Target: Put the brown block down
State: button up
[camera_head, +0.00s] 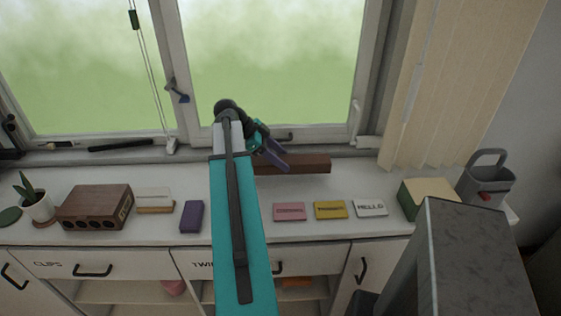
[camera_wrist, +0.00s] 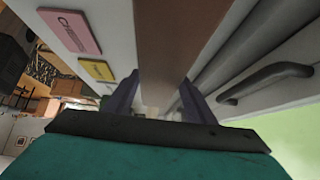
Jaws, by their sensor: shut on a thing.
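The brown block (camera_head: 308,164) is a long, dark brown bar near the back of the white counter, by the window sill. My gripper (camera_head: 276,156) has its purple fingers at the block's left part. In the wrist view the block (camera_wrist: 172,40) runs away from me between the two fingers of my gripper (camera_wrist: 160,98), which is shut on it. The block looks roughly level. I cannot tell whether its underside touches the counter or hangs just above it. My teal arm hides the counter left of it.
The counter (camera_head: 345,188) is bare just in front of the block. Pink (camera_head: 289,212), yellow (camera_head: 330,210) and white (camera_head: 370,208) cards lie nearer the front. A purple block (camera_head: 192,217) and a brown box with holes (camera_head: 95,207) stand left. A green-and-cream box (camera_head: 428,196) stands right.

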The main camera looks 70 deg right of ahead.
jog(key=shift+w+d+f, duration=0.1)
jog(key=shift+w+d, duration=0.1)
jog(key=shift+d, duration=0.35)
jog(key=shift+w+d, duration=0.15)
jog(key=shift+d, duration=0.4)
jog(key=shift+f+p, duration=0.15)
jog(key=shift+p, duration=0.2)
jog(key=shift+f+p, duration=0.65)
jog(key=shift+f, duration=1)
jog(key=o, duration=1.5)
jog(key=shift+c, duration=0.2)
jog(key=shift+b+v, duration=1.85)
jog(key=shift+v, duration=4.15)
